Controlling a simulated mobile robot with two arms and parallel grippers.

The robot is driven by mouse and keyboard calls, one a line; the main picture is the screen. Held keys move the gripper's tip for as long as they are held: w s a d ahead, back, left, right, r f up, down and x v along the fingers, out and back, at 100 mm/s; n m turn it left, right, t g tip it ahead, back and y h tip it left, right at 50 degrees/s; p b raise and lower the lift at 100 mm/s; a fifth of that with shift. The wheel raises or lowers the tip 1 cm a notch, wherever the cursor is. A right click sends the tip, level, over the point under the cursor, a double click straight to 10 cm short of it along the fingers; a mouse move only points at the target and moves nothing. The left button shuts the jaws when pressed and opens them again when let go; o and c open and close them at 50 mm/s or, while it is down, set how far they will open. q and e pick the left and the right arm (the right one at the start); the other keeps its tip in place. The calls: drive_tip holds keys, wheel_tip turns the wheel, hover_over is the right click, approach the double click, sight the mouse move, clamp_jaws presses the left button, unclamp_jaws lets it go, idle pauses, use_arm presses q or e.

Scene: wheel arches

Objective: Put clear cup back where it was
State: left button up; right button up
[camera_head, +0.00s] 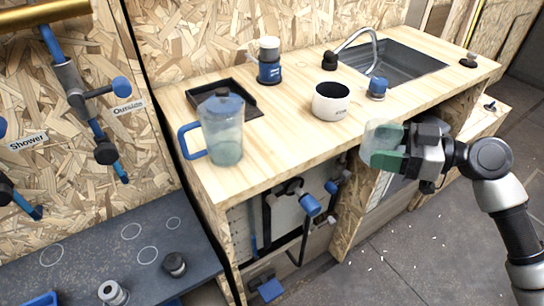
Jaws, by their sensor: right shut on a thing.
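The clear cup (376,139) is held in my right gripper (394,147), which is shut on it. The cup is off the counter, just beyond the front edge of the wooden counter (290,155) at the right. My left gripper is not in view.
On the counter stand a clear pitcher with blue handle (223,130), a black tray (250,106), a blue canister (269,66) and a white mug (331,102). A sink (400,72) is at the back right. A dark lower bench (120,245) with circle marks is at left.

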drive_tip(key=p, duration=0.2)
approach(291, 140)
drive_tip(key=a, duration=0.1)
drive_tip(key=w+a+r, duration=0.1)
drive_tip(key=a, duration=0.1)
drive_tip(key=a+r, duration=0.1)
drive_tip(key=a, duration=0.1)
drive_tip(key=shift+w+r, duration=0.2)
drive_tip(key=shift+w, duration=0.1)
drive_tip(key=x, duration=0.3)
drive_tip(key=p+x, duration=0.1)
drive_tip(key=shift+a+r, duration=0.35)
drive_tip(key=shift+w+a+f, duration=0.1)
drive_tip(key=shift+f, duration=0.3)
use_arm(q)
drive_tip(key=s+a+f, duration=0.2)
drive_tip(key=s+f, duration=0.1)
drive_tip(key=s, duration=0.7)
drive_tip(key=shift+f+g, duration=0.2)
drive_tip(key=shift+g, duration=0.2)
use_arm(e)
drive_tip(key=shift+f, duration=0.1)
drive_tip(key=o, duration=0.9)
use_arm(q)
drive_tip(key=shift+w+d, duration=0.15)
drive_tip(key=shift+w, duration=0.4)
use_arm(e)
drive_tip(key=shift+o, duration=0.2)
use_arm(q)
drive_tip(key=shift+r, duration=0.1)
